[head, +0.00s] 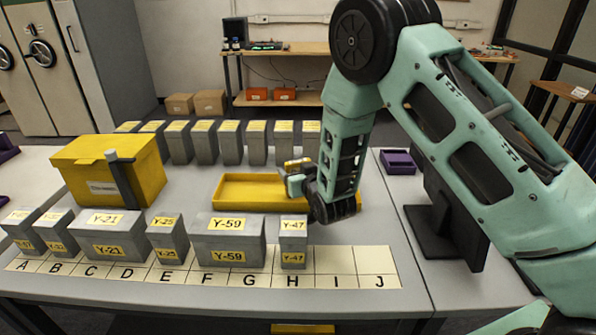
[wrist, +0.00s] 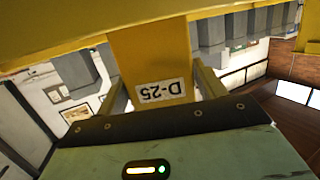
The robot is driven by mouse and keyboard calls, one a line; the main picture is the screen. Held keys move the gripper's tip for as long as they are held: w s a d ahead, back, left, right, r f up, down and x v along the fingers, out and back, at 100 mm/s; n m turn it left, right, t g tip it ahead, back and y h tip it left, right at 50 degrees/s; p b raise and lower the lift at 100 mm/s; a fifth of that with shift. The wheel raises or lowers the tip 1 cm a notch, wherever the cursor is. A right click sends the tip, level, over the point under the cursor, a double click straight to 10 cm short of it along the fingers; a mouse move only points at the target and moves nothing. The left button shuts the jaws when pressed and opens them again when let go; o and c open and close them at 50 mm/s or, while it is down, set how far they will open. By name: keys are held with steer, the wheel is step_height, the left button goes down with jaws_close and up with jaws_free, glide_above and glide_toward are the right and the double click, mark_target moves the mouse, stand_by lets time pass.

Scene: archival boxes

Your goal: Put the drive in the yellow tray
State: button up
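The yellow tray (head: 245,206) lies on the table behind the row of grey boxes, long and shallow; its right end is partly hidden by my arm. My gripper (head: 297,172) is over the tray's right part. It is shut on the drive, a yellow block that shows as a small yellow piece (head: 298,162) in the head view. In the wrist view the drive (wrist: 150,60) sits between the two fingers (wrist: 163,90), with a white label reading D-25 upside down. I cannot tell whether the drive touches the tray.
Grey boxes such as Y-59 (head: 228,240) and Y-47 (head: 293,243) stand on the lettered strip (head: 335,262) in front. A yellow box with a lid (head: 108,168) is at left. More grey boxes (head: 205,143) line the back. A purple tray (head: 398,161) is at right.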

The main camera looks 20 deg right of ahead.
steer(key=shift+o, duration=1.2)
steer(key=shift+r, duration=0.1)
steer(key=shift+r+p, duration=0.2)
steer(key=shift+p, duration=0.1)
steer(key=b+v, duration=0.1)
steer(key=v, duration=0.6)
steer(key=shift+s, duration=0.2)
steer(key=shift+d, duration=0.1)
